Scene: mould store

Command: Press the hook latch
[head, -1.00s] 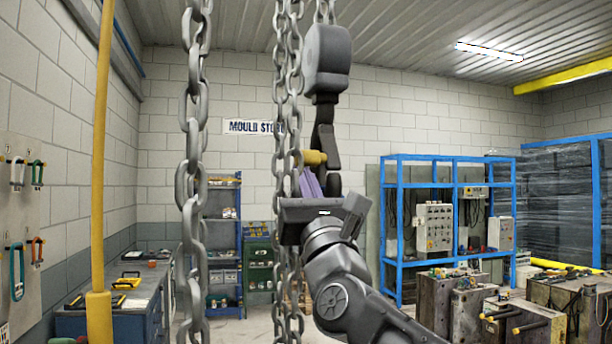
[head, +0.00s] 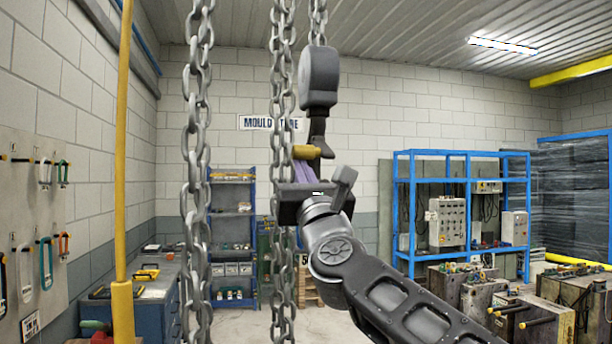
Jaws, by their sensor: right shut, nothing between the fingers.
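The dark crane hook (head: 319,128) hangs under its grey rounded block (head: 319,78) from a chain, upper middle of the head view. A yellow latch piece (head: 306,152) sits across the hook at its left. My right gripper (head: 304,166) comes up from the lower right. Its purple fingers are shut and empty, just below the latch piece; I cannot tell whether they touch it. The gripper's dark body and the chain hide part of the fingers, and the hook's lower part is not clearly visible. My left gripper is not in view.
Grey chains (head: 196,170) hang left of the hook, one (head: 283,120) close beside my right gripper. A yellow post (head: 122,200) stands further left. A blue shelf frame (head: 462,153) and mould blocks (head: 530,325) stand at the right. A workbench (head: 150,290) is at the left.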

